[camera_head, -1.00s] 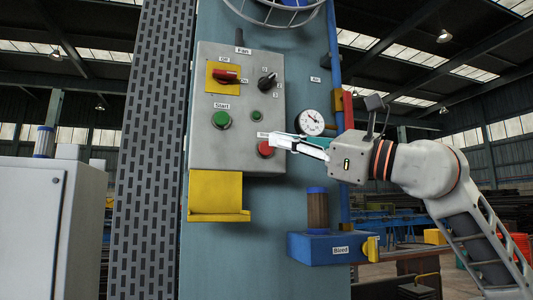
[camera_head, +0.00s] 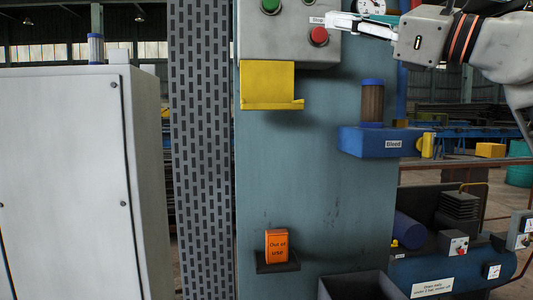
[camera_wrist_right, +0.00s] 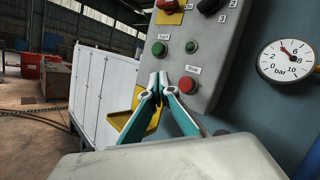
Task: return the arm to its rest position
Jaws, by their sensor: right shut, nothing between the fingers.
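My right gripper (camera_head: 329,19) comes in from the upper right in the head view. Its fingers are shut and empty, beside the red Stop button (camera_head: 319,36) on the grey control panel (camera_head: 289,45). I cannot tell from the head view whether the tips touch the panel. In the right wrist view the shut fingers (camera_wrist_right: 159,77) point at the panel, with the red button (camera_wrist_right: 187,85) just right of the tips. My left arm and gripper are not in view.
A yellow bracket (camera_head: 267,82) sits below the panel. A blue bleed unit (camera_head: 366,142) juts out below my right arm. An orange "Out of use" tag (camera_head: 277,245) stands on a small dark ledge. A grey cabinet (camera_head: 66,180) fills the left. A pressure gauge (camera_wrist_right: 288,59) is at the right.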

